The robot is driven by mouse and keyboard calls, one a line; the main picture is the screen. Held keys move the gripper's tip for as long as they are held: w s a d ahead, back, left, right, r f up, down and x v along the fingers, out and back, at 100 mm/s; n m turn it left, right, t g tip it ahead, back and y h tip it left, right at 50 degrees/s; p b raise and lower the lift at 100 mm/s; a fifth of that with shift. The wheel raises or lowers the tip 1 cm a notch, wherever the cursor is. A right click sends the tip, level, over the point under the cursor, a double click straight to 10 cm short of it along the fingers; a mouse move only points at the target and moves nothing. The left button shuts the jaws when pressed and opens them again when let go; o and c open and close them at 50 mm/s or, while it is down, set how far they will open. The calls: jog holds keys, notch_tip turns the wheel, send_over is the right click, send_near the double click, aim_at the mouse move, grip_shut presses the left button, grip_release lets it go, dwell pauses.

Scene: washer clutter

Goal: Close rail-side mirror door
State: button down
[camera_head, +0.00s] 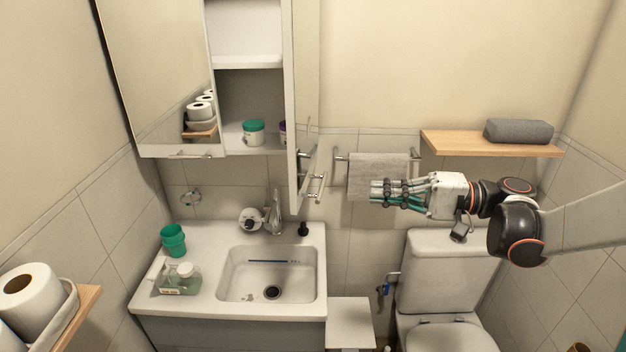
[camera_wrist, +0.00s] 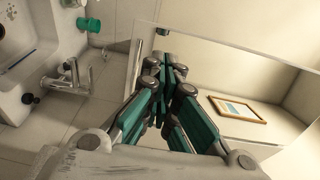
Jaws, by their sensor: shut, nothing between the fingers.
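The rail-side mirror door (camera_head: 291,110) is on the right of the wall cabinet. It stands swung out and shows nearly edge-on in the head view, with its metal handle (camera_head: 317,186) near the bottom. My gripper (camera_head: 374,190) is to the right of this door, apart from it, in front of the towel and pointing left. Its fingers are together and empty. In the wrist view the shut fingers (camera_wrist: 168,75) reach toward a pale, mirror-like panel (camera_wrist: 225,75), which seems to be this door. Whether they touch it cannot be told there.
The left mirror door (camera_head: 160,75) covers the cabinet's left part; shelves with a small jar (camera_head: 253,132) show beside it. A towel (camera_head: 362,172) hangs on the rail behind my gripper.

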jog(key=b, duration=0.2)
send_near(299, 181)
jog(key=x, duration=0.5)
jog(key=shift+w+a+f, duration=0.2)
jog(key=shift+a+f, duration=0.1)
jog(key=shift+a, duration=0.05)
jog(key=shift+w+a+b, duration=0.1)
jog(key=shift+a+b, duration=0.2)
jog(key=shift+a, duration=0.25)
jog(key=shift+a, duration=0.1)
